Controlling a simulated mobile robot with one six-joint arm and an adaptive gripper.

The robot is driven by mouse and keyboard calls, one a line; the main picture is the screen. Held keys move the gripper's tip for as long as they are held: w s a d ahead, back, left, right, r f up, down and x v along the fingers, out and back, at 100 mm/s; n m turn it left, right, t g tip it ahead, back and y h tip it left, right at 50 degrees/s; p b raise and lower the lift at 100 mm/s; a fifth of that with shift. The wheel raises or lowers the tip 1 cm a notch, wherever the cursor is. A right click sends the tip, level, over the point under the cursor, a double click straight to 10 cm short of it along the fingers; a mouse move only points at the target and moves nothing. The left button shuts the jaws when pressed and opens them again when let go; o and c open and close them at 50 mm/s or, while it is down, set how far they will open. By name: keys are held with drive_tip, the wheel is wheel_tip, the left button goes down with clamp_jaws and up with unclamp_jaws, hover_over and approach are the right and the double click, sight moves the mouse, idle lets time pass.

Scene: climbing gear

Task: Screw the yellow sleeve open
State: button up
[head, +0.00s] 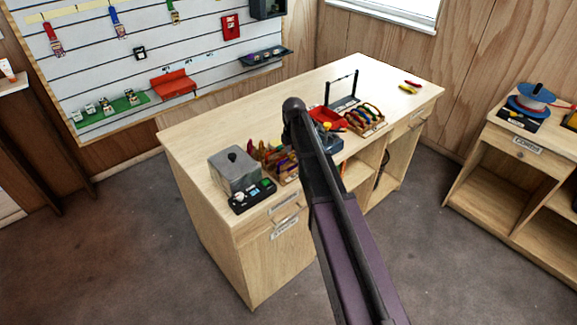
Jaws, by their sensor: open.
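I cannot make out a yellow sleeve for certain. A small yellow piece lies beside a red one (412,84) at the far right end of the workbench (240,110). Another small yellow spot (328,127) shows beside the red tray (328,117), close to my arm; it is too small to identify. My arm reaches up from the bottom over the bench, and its dark upper end is above the bench's middle. My gripper's fingers do not show. My arm hides part of the bench top behind it.
A grey box (235,172) and a black control unit (252,196) stand at the bench's near left. Wooden racks of coloured gear (365,118) and a black frame (342,92) stand farther right. A side table with a blue spool (530,100) is at right. Floor left of the bench is clear.

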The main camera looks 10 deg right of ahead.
drive_tip(key=shift+s+d, duration=0.25)
drive_tip(key=shift+s, duration=0.25)
drive_tip(key=shift+s+d, duration=0.25)
drive_tip(key=shift+s, duration=0.2)
idle(0.6)
drive_tip(key=shift+f+b, duration=0.25)
drive_tip(key=shift+b, duration=0.05)
drive_tip(key=shift+f+b, duration=1.15)
drive_tip(key=shift+w, duration=0.1)
idle(0.3)
drive_tip(key=shift+w+a, duration=0.35)
drive_tip(key=shift+w, duration=0.2)
drive_tip(key=shift+w+a, duration=0.35)
drive_tip(key=shift+w, duration=0.2)
drive_tip(key=shift+r, duration=0.15)
